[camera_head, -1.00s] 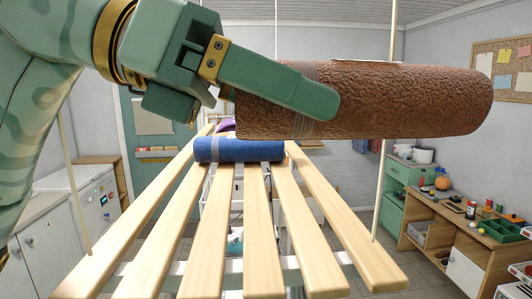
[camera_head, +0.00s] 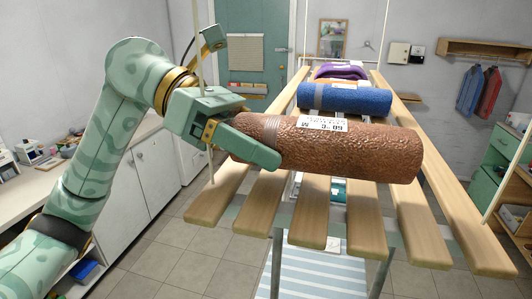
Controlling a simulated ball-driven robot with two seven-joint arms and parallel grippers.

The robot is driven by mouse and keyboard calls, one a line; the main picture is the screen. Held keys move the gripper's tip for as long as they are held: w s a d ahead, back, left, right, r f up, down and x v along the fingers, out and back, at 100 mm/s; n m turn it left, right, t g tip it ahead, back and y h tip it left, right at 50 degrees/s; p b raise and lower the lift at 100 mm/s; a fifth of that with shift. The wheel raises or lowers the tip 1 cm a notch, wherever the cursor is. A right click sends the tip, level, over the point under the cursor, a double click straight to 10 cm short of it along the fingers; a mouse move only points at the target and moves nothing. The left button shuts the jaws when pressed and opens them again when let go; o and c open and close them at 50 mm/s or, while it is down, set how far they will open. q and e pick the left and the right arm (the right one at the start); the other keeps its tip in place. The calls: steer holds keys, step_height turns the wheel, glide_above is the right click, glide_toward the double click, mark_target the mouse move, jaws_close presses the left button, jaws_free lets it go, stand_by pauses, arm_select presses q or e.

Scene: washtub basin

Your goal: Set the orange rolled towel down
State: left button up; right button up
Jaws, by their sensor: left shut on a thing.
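My left gripper (camera_head: 255,143) is shut on the left end of a rust-brown rolled towel (camera_head: 370,155), which has a grey band and a white printed label. The towel lies level across the wooden slats of a rack (camera_head: 261,210); I cannot tell whether it touches them. A blue rolled towel (camera_head: 362,100) lies on the slats just behind it. A purple rolled towel (camera_head: 337,72) lies farther back, with a thin orange strip (camera_head: 318,80) partly hidden between it and the blue one. My right gripper is out of view.
The slats' front ends are bare. Thin upright cords (camera_head: 392,35) rise beside the rack. A counter with white doors (camera_head: 113,185) stands left, and green drawers (camera_head: 496,160) stand right. Tiled floor shows below.

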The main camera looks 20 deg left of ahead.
arm_select(q)
step_height(320, 180, down, 2)
steer(key=shift+d+f+p, duration=0.1)
steer(key=shift+p, duration=0.35)
steer(key=shift+f, duration=0.45)
steer(key=o, duration=1.1)
steer(key=shift+c, duration=0.2)
steer(key=shift+r, duration=0.2)
steer(key=shift+a+r, duration=0.1)
steer(key=shift+a, duration=0.15)
steer(key=s+b+v, duration=0.1)
steer(key=b+v, duration=0.2)
steer(key=v, duration=0.8)
steer(key=shift+w+a+r+b, duration=0.15)
steer(key=shift+w+a+b, duration=0.15)
steer(key=shift+w, duration=0.2)
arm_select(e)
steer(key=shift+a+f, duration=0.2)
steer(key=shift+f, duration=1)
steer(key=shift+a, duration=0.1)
